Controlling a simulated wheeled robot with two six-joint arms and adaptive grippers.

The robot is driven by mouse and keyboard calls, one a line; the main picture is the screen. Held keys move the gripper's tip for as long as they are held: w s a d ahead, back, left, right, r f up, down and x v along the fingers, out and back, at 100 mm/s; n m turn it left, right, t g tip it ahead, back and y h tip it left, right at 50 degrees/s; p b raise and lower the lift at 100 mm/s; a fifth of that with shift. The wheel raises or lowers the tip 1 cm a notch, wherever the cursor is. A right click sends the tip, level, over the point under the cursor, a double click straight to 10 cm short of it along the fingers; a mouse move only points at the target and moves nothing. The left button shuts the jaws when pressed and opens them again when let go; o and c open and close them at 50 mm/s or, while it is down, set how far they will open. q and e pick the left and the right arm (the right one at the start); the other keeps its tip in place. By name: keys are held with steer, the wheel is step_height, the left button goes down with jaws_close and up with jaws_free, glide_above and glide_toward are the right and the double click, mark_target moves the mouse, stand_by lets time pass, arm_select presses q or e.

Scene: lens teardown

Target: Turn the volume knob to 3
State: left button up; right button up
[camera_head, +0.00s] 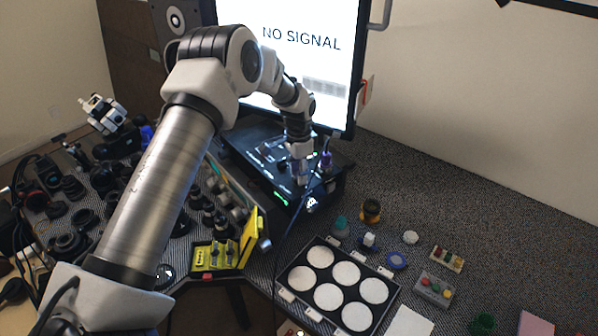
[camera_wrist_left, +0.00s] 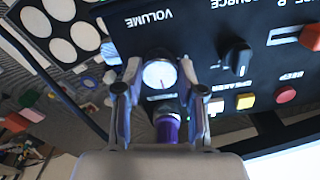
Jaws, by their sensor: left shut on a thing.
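The black control panel (camera_wrist_left: 205,35) fills the upper part of the left wrist view, its lettering upside down. The volume knob (camera_wrist_left: 159,75) has a pale round face with a thin dark pointer line and sits below the VOLUME label (camera_wrist_left: 154,18). My left gripper (camera_wrist_left: 159,68) is shut on the knob, with one finger on each side. Numbers around the knob are not readable. In the head view my left gripper (camera_head: 300,174) reaches down to the black console (camera_head: 255,150) in front of the monitor, and the knob is hidden there. My right gripper is not in view.
Beside the volume knob are a black source knob (camera_wrist_left: 238,62), a yellow button (camera_wrist_left: 245,101), a red button (camera_wrist_left: 287,94) and a purple item (camera_wrist_left: 167,132). The monitor (camera_head: 300,70) stands behind. A tray with white discs (camera_head: 283,293) and lens parts crowd the table.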

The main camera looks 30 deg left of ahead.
arm_select(q)
steer(key=o, duration=1.1)
steer(key=shift+s+f, duration=0.15)
steer(key=shift+o, duration=0.2)
steer(key=shift+r, duration=0.55)
step_height(320, 180, up, 11)
steer(key=shift+f, duration=0.1)
